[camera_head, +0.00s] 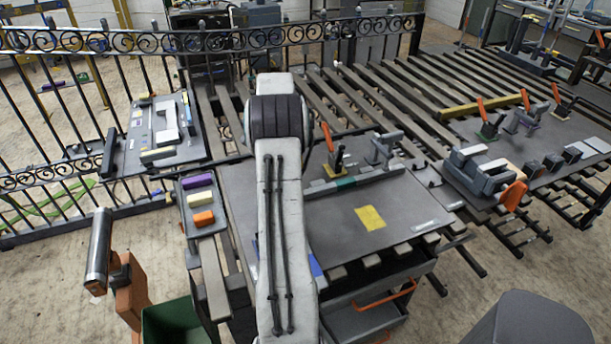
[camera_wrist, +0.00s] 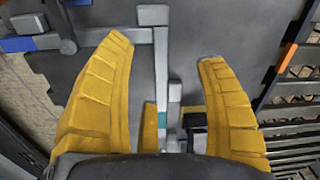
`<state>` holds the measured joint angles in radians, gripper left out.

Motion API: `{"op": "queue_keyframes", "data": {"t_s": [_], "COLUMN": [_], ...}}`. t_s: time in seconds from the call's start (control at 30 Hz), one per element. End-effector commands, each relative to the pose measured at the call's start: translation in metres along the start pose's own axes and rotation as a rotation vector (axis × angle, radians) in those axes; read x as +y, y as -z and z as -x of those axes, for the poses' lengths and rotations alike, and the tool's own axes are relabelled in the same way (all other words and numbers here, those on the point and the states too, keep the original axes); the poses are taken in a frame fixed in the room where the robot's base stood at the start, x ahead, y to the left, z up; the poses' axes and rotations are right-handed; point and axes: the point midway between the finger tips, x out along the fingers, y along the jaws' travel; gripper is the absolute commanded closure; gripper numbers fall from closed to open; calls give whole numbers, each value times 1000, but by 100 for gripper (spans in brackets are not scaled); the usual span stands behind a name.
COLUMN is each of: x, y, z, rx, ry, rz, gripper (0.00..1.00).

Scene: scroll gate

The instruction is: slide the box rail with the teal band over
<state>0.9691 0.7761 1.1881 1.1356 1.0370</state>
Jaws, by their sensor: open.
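The box rail (camera_head: 380,176) is a long grey bar on the dark work plate (camera_head: 310,225) in the head view. Its teal band (camera_head: 345,183) shows beside a toggle clamp with a red handle (camera_head: 327,137). In the wrist view a grey bar (camera_wrist: 161,75) runs up the picture between my fingers, with the teal band (camera_wrist: 161,119) low down. My gripper (camera_wrist: 165,50) is open, one yellow finger on each side of the bar, with gaps to both. I cannot tell its height above the bar. My arm hides the gripper in the head view.
A yellow patch (camera_head: 370,218) lies on the plate. A tray of coloured blocks (camera_head: 202,218) is at the left. A grey vise-like fixture (camera_head: 480,173) stands at the right. In the wrist view a dark block (camera_wrist: 197,123) sits close to the right finger.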

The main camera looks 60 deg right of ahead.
Motion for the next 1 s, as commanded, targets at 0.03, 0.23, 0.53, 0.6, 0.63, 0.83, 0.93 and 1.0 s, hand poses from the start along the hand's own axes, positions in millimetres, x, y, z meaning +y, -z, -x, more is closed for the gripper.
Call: {"op": "queue_keyframes", "data": {"t_s": [0.03, 0.23, 0.53, 0.6, 0.63, 0.83, 0.93, 1.0], "x": [3, 12, 19, 20, 20, 20, 20, 20], "y": [15, 50, 67, 67, 67, 67, 67, 66], "z": [-11, -38, -53, -53, -53, -53, -54, -58], "rx": [-4, -12, -17, -17, -17, -17, -17, -17], "ry": [-9, -28, -39, -39, -39, -39, -39, -40], "rz": [-50, -184, -255, -257, -257, -255, -255, -254], "gripper": [34, 34, 34, 34, 34, 34, 34, 34]}}
